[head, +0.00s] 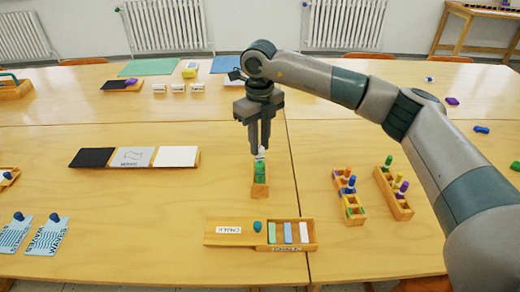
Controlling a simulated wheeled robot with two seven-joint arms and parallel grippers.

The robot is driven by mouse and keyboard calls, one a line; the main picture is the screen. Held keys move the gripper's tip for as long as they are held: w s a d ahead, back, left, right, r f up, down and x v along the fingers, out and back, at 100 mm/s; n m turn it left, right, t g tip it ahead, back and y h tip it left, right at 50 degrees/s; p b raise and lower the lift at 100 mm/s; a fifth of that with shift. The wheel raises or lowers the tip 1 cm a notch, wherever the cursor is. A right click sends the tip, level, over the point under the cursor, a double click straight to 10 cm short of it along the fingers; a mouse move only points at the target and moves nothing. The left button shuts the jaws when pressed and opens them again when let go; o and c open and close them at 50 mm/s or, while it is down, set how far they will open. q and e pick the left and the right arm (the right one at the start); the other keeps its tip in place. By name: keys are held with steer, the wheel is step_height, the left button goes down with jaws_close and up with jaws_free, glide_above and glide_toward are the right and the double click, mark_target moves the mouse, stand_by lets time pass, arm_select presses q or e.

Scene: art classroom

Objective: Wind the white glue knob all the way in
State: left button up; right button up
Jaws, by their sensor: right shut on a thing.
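The white glue knob (261,152) shows as a small white tip on top of a green body (259,172), which stands upright in a small wooden holder (259,190) near the middle of the table. My right gripper (259,148) points straight down from above and is shut on the white knob, with its fingers hiding part of it. How far the knob is wound in cannot be told at this size. My left gripper is not in view.
A wooden chalk box (225,240) with a teal knob (257,226) lies in front of the holder. Two wooden racks with coloured pegs (350,205) (395,200) stand to the right. A black, grey and white panel board (133,157) lies left. The table between is clear.

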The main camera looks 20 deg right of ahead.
steer(key=shift+n+b, duration=0.5)
steer(key=shift+n, duration=0.9)
steer(key=o, duration=1.5)
steer(key=shift+r, duration=0.1)
steer(key=shift+r+p, duration=1.5)
steer(key=shift+r, duration=1.4)
